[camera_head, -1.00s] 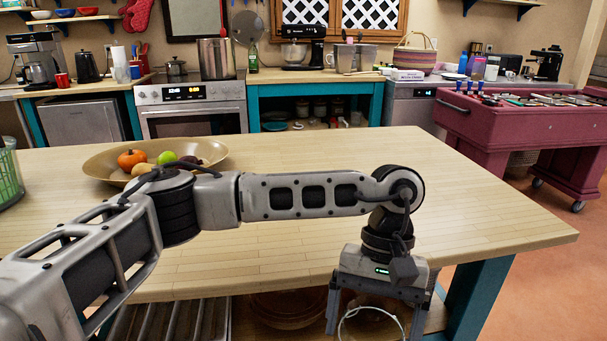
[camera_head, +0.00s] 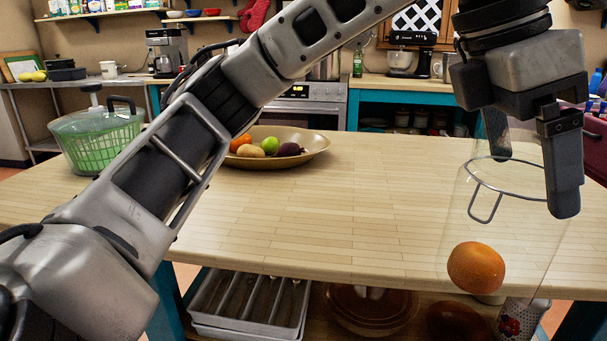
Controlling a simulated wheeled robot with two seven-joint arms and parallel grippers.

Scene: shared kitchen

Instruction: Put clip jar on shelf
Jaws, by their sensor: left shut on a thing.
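The clip jar (camera_head: 522,240) is a clear glass jar with a wire ring and loop near its top. It is at the right of the head view, in front of the island table's right part. My left gripper (camera_head: 530,172) points down from above and is shut on the jar's upper part. The jar looks roughly upright; its base is hard to make out. An orange fruit (camera_head: 476,267) shows through the glass; I cannot tell if it is inside or behind. A wall shelf (camera_head: 130,13) with boxes and bowls is at the upper left. My right gripper is out of view.
The island table (camera_head: 320,210) has a wide clear top. On it stand a fruit bowl (camera_head: 312,150) and a green salad spinner (camera_head: 98,140). Below it are a cutlery tray (camera_head: 248,302), a brown bowl (camera_head: 370,310) and a patterned cup (camera_head: 520,318).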

